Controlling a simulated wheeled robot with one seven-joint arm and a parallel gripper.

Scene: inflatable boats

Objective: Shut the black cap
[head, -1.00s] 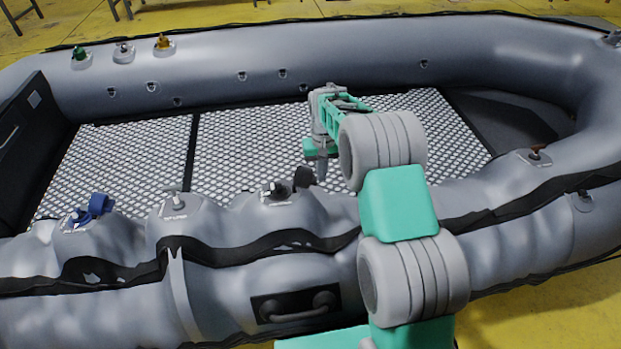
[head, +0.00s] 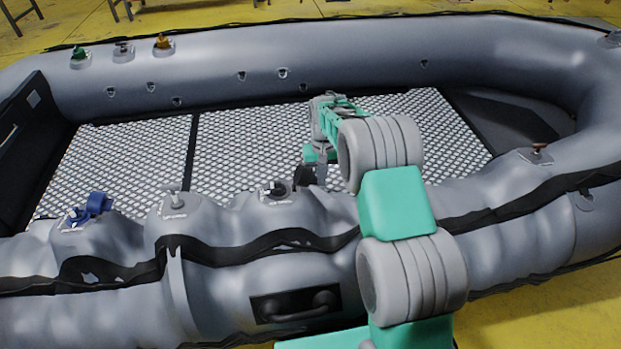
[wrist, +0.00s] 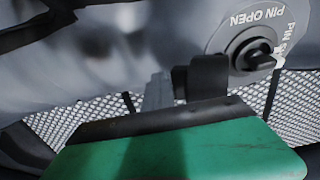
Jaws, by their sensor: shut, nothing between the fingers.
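The black cap (head: 303,177) stands open at the right side of its valve (head: 274,190), on the near tube of the grey boat. In the wrist view the black cap (wrist: 207,74) is beside the round grey valve (wrist: 255,48) marked "PIN OPEN", whose dark centre is uncovered. My gripper (head: 321,178) is shut and empty, pointing down just right of the cap. In the wrist view my gripper's grey fingertips (wrist: 158,90) are close beside the cap; I cannot tell whether they touch. The green gripper body hides part of the floor there.
A blue cap (head: 98,204) is at another valve on the left of the near tube, with a grey valve (head: 173,203) between. The patterned boat floor (head: 240,150) is clear. Green, grey and orange valves line the far tube.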

